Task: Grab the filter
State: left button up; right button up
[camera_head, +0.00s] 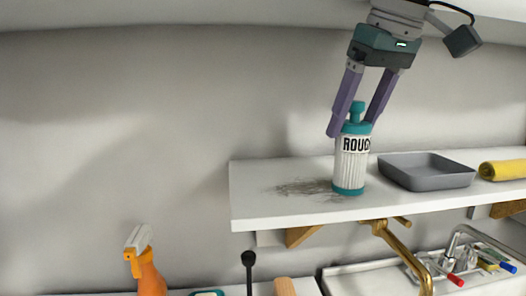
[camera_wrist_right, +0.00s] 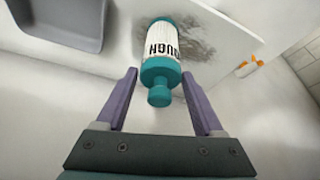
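The filter (camera_head: 352,160) is a white ribbed cylinder with teal ends and the letters "ROUG" on it. It stands upright on the white shelf (camera_head: 270,208) in the head view. My right gripper (camera_head: 352,132) is open above it, with its purple fingers on either side of the teal top. In the right wrist view the filter (camera_wrist_right: 161,50) lies ahead of the fingertips, its teal knob between the open fingers (camera_wrist_right: 161,80). I see no finger clearly touching it. My left gripper is not in view.
A grey tray (camera_head: 427,172) sits close to the right of the filter, with a yellow roll (camera_head: 503,169) beyond it. A dark smudge marks the shelf to the left. Below are an orange spray bottle (camera_head: 150,278) and a sink (camera_head: 365,279) with a brass tap (camera_head: 405,255).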

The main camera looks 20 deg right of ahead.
grip_shut()
dwell(0.3)
dwell(0.3)
